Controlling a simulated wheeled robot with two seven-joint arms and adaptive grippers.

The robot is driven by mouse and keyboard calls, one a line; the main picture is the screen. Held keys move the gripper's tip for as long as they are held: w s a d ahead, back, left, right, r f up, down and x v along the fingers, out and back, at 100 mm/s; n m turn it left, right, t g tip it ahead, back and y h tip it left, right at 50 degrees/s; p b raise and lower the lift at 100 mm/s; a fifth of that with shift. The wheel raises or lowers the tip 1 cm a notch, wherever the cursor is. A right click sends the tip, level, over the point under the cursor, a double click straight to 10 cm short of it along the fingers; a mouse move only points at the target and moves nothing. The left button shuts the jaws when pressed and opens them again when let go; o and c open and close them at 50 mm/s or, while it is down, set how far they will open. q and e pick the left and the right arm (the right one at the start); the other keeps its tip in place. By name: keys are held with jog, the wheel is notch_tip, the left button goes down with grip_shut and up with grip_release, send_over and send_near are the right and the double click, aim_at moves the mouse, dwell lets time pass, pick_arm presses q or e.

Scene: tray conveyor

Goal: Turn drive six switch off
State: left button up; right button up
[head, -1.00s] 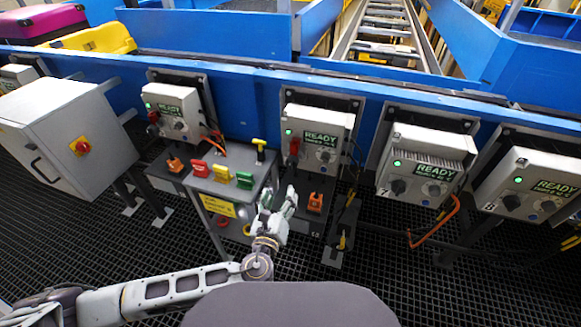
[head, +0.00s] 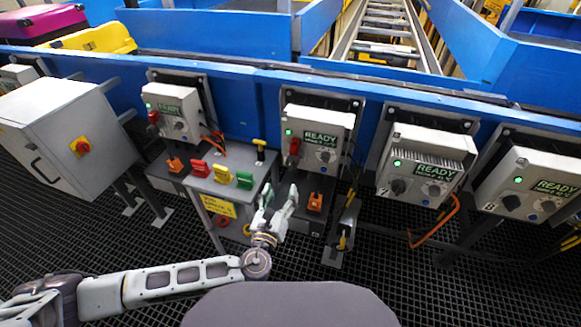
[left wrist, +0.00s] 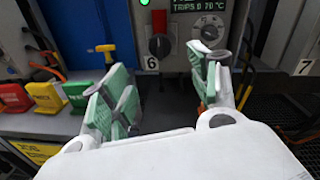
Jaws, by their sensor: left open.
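The drive six box (head: 318,128) stands in the middle of the head view, with a green lamp lit and READY on its display. Its switch (head: 293,149) is on the left of its face and shows red. In the left wrist view the switch (left wrist: 159,45) is a black knob with a red upper part, above a label 6. My left gripper (head: 278,199) is open and empty, in front of and below the box. In the left wrist view the switch lies ahead, between the fingers of the gripper (left wrist: 164,83), apart from them. My right gripper is out of view.
A grey stand (head: 232,193) with red, yellow and green tags is left of my gripper. An orange piece (head: 315,202) is just right of it. Drive seven's box (head: 427,160) is further right. A grey cabinet (head: 60,125) is at left.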

aim_at(290, 167)
pick_arm(q)
jog(key=shift+x, duration=6.1)
jog(key=shift+c, duration=0.4)
jog(key=c, duration=0.9)
